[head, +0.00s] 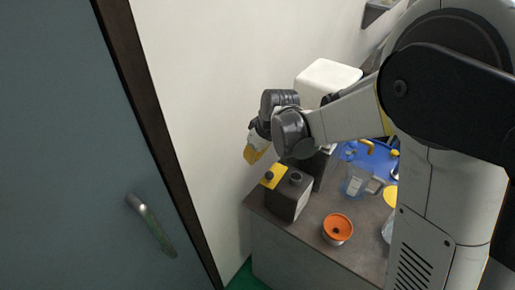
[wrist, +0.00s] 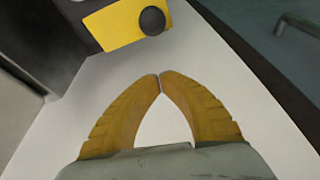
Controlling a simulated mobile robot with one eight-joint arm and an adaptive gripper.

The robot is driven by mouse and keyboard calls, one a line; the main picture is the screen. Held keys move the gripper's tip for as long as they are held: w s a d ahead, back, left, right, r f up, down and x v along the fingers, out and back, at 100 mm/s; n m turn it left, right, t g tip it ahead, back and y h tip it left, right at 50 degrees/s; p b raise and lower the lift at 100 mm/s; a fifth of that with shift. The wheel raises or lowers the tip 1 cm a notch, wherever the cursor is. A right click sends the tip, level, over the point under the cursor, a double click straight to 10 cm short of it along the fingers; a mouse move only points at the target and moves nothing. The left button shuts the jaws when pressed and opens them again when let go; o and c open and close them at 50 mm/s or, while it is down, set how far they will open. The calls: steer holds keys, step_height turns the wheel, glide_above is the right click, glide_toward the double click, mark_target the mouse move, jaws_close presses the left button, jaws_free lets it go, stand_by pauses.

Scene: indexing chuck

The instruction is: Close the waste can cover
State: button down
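My gripper (head: 250,157) hangs beside the white wall, above and a little left of a dark box (head: 286,203) on the counter. In the wrist view its yellow fingers (wrist: 159,76) meet at the tips, with nothing between them. A yellow plate with a dark round knob (head: 269,176) shows at the dark box; the plate also shows at the top of the wrist view (wrist: 112,27), apart from the fingertips. A small round can with an orange top (head: 337,227) stands to the right. I cannot tell for sure which thing is the waste can or its cover.
The grey counter (head: 357,264) has bare room around the orange-topped can. A white box-like thing (head: 328,77) stands behind my arm. A blue tray (head: 381,163) and a clear container (head: 356,180) are at the right. A grey door with a handle (head: 152,224) is at the left.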

mark_target(271, 172)
steer(key=shift+s+d+f, duration=0.2)
steer(key=shift+s+d, duration=1.15)
steer(key=shift+d, duration=0.1)
steer(key=shift+s+d+n+g+y+b, duration=0.35)
steer(key=shift+s+n, duration=0.1)
steer(key=shift+n, duration=0.55)
steer(key=shift+s+d+n, duration=0.3)
steer(key=shift+s+n, duration=0.05)
steer(key=shift+n, duration=0.35)
steer(key=n, duration=0.1)
steer(key=s+d+n+g+b, duration=0.1)
steer(key=shift+n, duration=0.3)
steer(key=d+n+g, duration=0.1)
steer(key=n, duration=0.1)
steer(key=d+n+b, duration=0.1)
steer(key=n, duration=0.1)
steer(key=shift+s+d+g+y, duration=0.25)
steer(key=shift+s+g, duration=0.1)
steer(key=shift+s, duration=0.05)
steer(key=shift+d+b, duration=0.45)
steer(key=shift+d, duration=0.35)
steer(key=shift+w+d, duration=0.25)
steer(key=shift+d, duration=0.8)
steer(key=shift+d+b, duration=0.15)
steer(key=shift+b, duration=0.15)
